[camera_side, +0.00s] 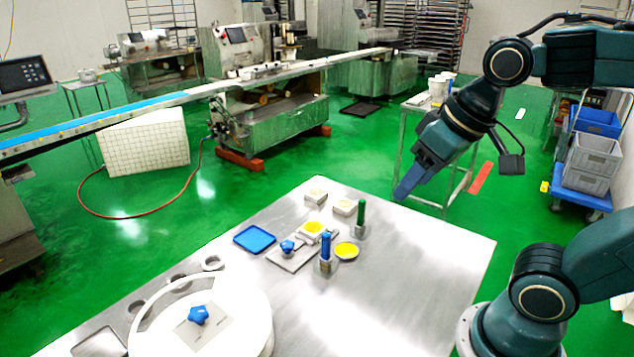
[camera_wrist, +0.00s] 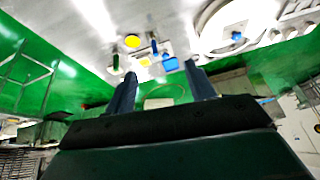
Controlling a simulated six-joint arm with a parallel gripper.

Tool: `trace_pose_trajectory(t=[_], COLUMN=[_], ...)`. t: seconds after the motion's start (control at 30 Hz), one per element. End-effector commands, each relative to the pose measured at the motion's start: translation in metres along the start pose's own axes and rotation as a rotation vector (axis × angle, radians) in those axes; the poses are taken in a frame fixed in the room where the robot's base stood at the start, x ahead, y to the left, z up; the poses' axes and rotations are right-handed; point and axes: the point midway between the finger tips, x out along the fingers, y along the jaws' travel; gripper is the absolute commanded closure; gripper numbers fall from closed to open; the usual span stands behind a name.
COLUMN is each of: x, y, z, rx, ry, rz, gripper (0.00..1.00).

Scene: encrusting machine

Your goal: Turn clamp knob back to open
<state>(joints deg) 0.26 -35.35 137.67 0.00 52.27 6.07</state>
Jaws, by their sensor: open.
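A blue star-shaped knob (camera_side: 287,247) sits on a flat metal clamp plate (camera_side: 296,259) on the steel table. Beside it on the plate is a white block with a yellow top (camera_side: 312,231). A second blue star knob (camera_side: 198,315) sits on the lid of a white round drum at the front left; it also shows in the wrist view (camera_wrist: 236,36). My gripper (camera_side: 402,193) is above the table's far right side, up and to the right of the clamp plate, touching nothing. In the wrist view its two fingers (camera_wrist: 163,74) are apart and empty.
A blue-handled tool (camera_side: 325,247) and a green-handled tool (camera_side: 361,213) stand upright near the plate. A yellow disc (camera_side: 347,250), a blue tray (camera_side: 255,239) and pale blocks (camera_side: 345,207) lie around it. The table's right side is clear. A conveyor machine (camera_side: 262,105) stands behind.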

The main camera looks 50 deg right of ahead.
Motion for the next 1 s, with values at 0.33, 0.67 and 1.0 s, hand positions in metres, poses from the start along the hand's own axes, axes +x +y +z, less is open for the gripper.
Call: trace_pose_trajectory(t=[0.33,0.67,1.0], x=[0.021,0.061,0.119], y=[-0.004,-0.006,-0.006], z=[-0.064,-0.119,-0.166], rx=[0.209,0.411,0.618], ry=[-0.094,-0.176,-0.255], rz=[0.023,0.062,0.118], gripper=[0.45,0.45,0.45])
